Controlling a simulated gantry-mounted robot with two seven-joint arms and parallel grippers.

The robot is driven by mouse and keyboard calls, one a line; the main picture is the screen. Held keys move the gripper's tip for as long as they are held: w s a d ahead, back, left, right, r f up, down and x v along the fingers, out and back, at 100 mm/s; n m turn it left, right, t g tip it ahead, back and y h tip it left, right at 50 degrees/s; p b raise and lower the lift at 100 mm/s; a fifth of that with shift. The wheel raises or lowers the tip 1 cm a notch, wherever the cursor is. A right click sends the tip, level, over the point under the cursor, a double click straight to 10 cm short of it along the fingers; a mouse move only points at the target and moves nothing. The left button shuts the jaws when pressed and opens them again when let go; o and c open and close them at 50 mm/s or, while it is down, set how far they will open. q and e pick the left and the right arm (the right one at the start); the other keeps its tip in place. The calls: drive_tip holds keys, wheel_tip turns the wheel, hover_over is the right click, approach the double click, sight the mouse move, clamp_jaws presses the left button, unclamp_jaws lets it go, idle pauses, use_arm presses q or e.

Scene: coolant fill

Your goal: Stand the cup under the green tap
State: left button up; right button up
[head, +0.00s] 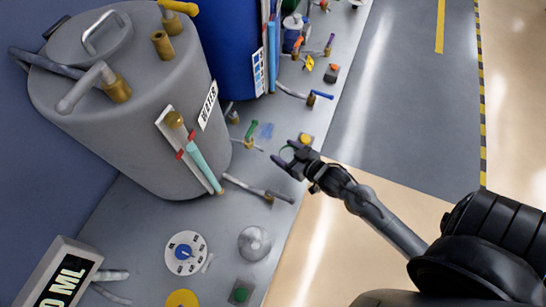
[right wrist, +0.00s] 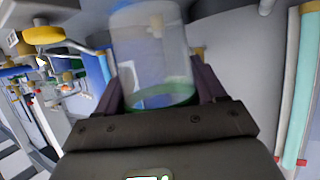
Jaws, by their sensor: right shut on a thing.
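A clear cup (right wrist: 150,55) with green at its base stands between my right gripper's fingers in the right wrist view. In the head view my right gripper (head: 290,156) is shut on the cup, of which only a small greenish part shows. The green tap (head: 251,130) is a small green handle on a brass fitting, beside the grey tank. My right gripper is to the right of it and a little nearer, with a gap between them. My left gripper is not in view.
The grey water tank (head: 130,125) and a blue drum (head: 229,45) stand behind the tap. A blue-handled tap (head: 318,95) is farther back. A pipe (head: 255,190), a dial (head: 186,253) and a clear dome (head: 254,243) are on the nearer bench.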

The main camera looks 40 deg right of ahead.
drive_tip(key=w+f, duration=0.1)
drive_tip(key=f, duration=0.1)
drive_tip(key=w+a+f, duration=0.1)
drive_tip(key=f, duration=0.1)
drive_tip(key=w+a+f+b, duration=0.1)
drive_tip(key=w+f, duration=0.1)
drive_tip(key=shift+f, duration=0.35)
drive_tip(key=o, duration=1)
drive_tip(key=shift+f, duration=0.1)
